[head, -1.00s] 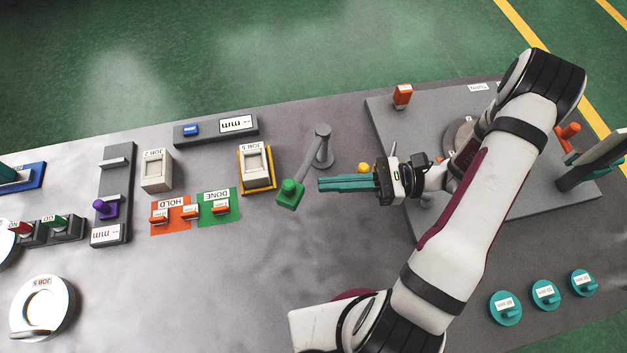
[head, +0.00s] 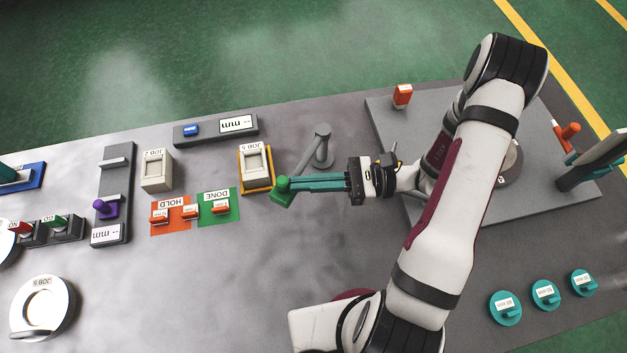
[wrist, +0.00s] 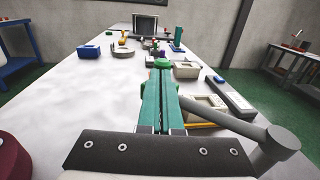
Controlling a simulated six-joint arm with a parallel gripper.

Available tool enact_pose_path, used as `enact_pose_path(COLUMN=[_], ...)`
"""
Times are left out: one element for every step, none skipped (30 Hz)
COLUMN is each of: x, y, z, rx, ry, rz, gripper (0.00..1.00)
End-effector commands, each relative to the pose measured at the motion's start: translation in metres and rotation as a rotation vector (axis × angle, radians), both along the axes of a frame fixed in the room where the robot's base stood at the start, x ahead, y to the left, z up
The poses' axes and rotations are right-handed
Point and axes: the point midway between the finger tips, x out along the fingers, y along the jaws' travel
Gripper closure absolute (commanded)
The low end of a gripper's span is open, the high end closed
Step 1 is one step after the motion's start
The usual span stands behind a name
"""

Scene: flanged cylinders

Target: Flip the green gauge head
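The green gauge head (head: 282,190) is a small green block with a knob on top. It sits at the free end of a grey arm reaching from a grey post (head: 322,146). My gripper (head: 294,185) points left, its two long teal fingers side by side with only a thin gap between them. The fingertips are at the right side of the head and appear to touch it. In the wrist view the green head (wrist: 163,63) shows just beyond the fingertips, which hide part of it. I see nothing held between the fingers.
A yellow-edged beige holder (head: 255,166) stands close left of the head. Green and orange mats (head: 232,197) with small orange parts lie further left. A grey plate (head: 392,122) is under my arm at right. The table in front of the head is clear.

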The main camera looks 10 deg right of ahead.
Motion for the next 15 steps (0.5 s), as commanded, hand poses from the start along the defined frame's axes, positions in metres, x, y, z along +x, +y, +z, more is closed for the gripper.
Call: enact_pose_path(x=[0.001, 0.003, 0.005, 0.007, 0.009, 0.012, 0.013, 0.015, 0.019, 0.022, 0.026, 0.029, 0.032, 0.035, 0.040], y=[0.005, 0.008, 0.012, 0.015, 0.018, 0.023, 0.026, 0.029, 0.034, 0.037, 0.040, 0.044, 0.047, 0.050, 0.053], z=[0.000, 0.000, 0.000, 0.000, 0.000, 0.000, 0.000, 0.000, 0.000, 0.000, 0.000, 0.000, 0.000, 0.000, 0.000], rx=[0.000, 0.000, 0.000, 0.000, 0.000, 0.000, 0.001, 0.002, 0.002, 0.001, -0.001, -0.001, -0.001, 0.000, 0.000], ry=[0.000, 0.000, 0.000, 0.000, 0.000, 0.001, 0.003, 0.005, 0.005, 0.004, 0.000, -0.001, -0.001, -0.001, 0.000], rz=[0.003, 0.003, 0.004, 0.004, 0.005, -0.002, -0.036, -0.065, -0.104, -0.131, -0.126, -0.123, -0.123, -0.122, -0.123], gripper=[1.00, 1.00, 1.00, 1.00, 1.00, 1.00, 1.00, 1.00, 1.00, 1.00, 1.00, 1.00, 1.00, 1.00, 1.00])
